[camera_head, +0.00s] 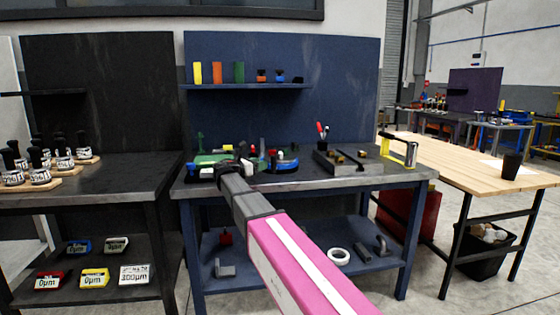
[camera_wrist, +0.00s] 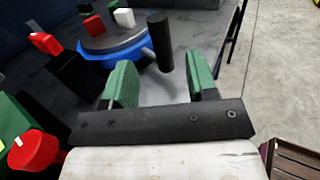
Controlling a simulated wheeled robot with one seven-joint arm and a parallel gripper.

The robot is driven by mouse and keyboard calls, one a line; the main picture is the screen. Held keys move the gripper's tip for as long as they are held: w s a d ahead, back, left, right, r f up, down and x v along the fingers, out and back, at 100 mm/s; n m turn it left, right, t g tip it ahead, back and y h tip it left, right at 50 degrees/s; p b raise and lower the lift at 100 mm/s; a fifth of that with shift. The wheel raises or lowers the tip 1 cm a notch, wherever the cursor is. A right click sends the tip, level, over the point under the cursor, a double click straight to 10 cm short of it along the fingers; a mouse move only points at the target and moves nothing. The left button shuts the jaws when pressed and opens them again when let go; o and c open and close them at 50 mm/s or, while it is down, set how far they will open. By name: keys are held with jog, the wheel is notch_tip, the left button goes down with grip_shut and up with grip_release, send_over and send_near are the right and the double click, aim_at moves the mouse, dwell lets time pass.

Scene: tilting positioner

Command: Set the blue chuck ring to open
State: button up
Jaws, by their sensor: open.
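The blue chuck ring (camera_wrist: 108,58) surrounds a grey round plate in the wrist view. It also shows in the head view (camera_head: 287,165), at the right of the bench-top fixture and partly hidden. A black cylindrical handle (camera_wrist: 160,42) on a short grey rod sticks out from the ring's right side. My gripper (camera_wrist: 164,80) is open, with green pads apart and nothing between them. The handle stands just beyond the fingertips, between them in the picture; I cannot tell the depth gap. In the head view my gripper (camera_head: 236,168) is over the bench, its fingers hard to make out.
Red blocks (camera_wrist: 93,25) and a white block (camera_wrist: 124,17) stand on or by the chuck plate. A red knob (camera_wrist: 36,152) and dark parts are close on the left. A grey block with tools (camera_head: 352,167) and a yellow-framed item (camera_head: 398,149) stand to the right.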

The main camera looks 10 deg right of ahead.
aim_at(275, 162)
jog(key=x, duration=0.9)
jog(key=shift+w+d+f, duration=0.1)
jog(key=shift+d, duration=0.2)
grip_shut()
